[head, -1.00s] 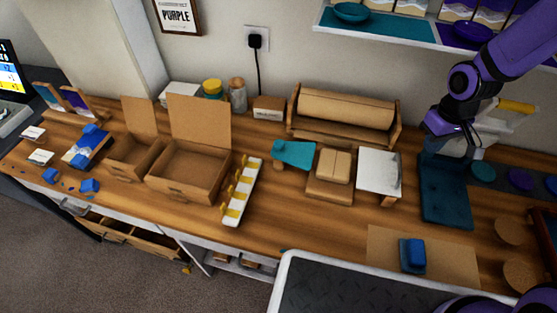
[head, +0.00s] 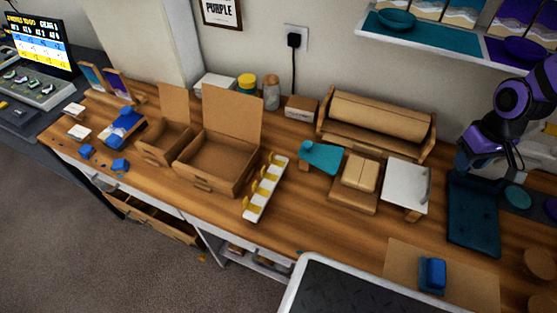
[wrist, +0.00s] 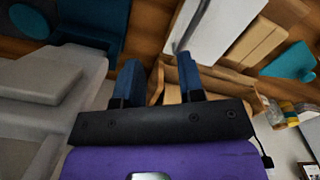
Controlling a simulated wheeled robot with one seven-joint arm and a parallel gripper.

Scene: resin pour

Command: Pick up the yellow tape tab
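Several yellow tape tabs (head: 262,187) stand in a row along a white strip (head: 254,212) on the wooden bench, right of the open cardboard boxes. My gripper (head: 490,165) is far to the right of them, above the bench by the dark teal tray. In the wrist view my gripper (wrist: 157,80) has its two blue fingers apart with nothing between them. No tab can be made out in the wrist view.
A teal piece (head: 321,157), a cardboard block (head: 357,177), a white board (head: 405,186) and the teal tray (head: 472,220) lie between strip and gripper. A cardboard roll holder (head: 380,116) stands behind. A small yellow bit (head: 201,259) shows low near the drawers.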

